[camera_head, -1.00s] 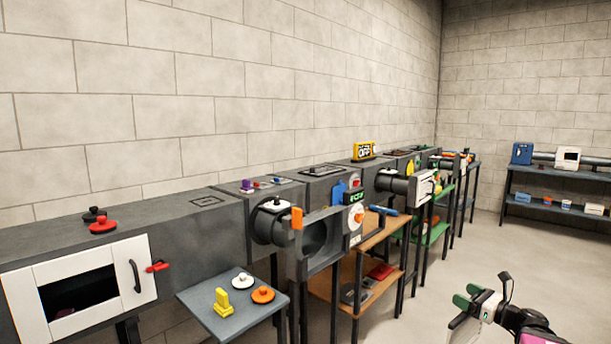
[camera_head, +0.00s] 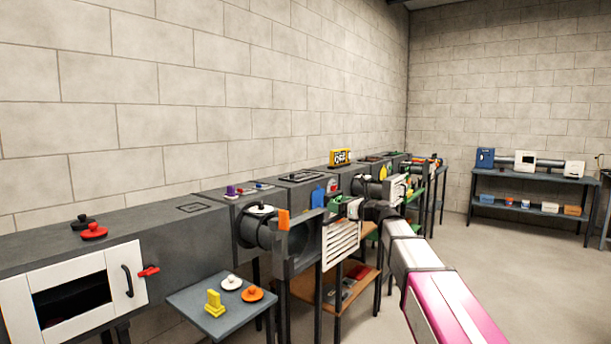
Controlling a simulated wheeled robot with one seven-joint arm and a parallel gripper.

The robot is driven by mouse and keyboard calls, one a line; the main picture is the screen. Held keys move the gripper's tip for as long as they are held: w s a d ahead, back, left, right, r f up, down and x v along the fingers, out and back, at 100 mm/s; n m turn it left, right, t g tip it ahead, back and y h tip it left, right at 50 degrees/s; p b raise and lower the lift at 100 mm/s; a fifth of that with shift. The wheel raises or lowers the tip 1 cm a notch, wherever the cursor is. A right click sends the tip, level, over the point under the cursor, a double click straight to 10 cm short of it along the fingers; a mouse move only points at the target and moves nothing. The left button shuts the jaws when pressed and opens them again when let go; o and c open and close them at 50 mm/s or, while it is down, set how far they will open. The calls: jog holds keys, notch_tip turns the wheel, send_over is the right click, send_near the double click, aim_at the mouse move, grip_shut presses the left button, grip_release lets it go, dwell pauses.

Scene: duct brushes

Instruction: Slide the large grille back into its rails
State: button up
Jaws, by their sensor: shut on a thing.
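The large grille (camera_head: 341,243) is a white slatted panel, upright at the right side of the grey duct frame (camera_head: 302,256). My gripper (camera_head: 337,204) is at the grille's top edge, with green fingers showing there, and is shut on it. The grille's left edge is close to the frame's right side. I cannot tell whether that edge is inside the rails. An orange tab (camera_head: 284,220) stands on the frame's left upright. My arm comes in from the lower right and hides part of the duct behind the grille.
A small grey side table (camera_head: 190,298) with a yellow block, a white disc and an orange disc stands left of the frame. A wooden shelf (camera_head: 300,287) is below the grille. More ducts and stands run along the wall behind. The floor at right is clear.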

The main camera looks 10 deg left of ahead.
jog(key=a+r, duration=0.7)
jog(key=a, duration=0.5)
jog(key=shift+s+a+r+g, duration=0.25)
jog(key=shift+s+a+g, duration=0.05)
jog(key=shift+s, duration=0.1)
jog(key=shift+d, duration=0.15)
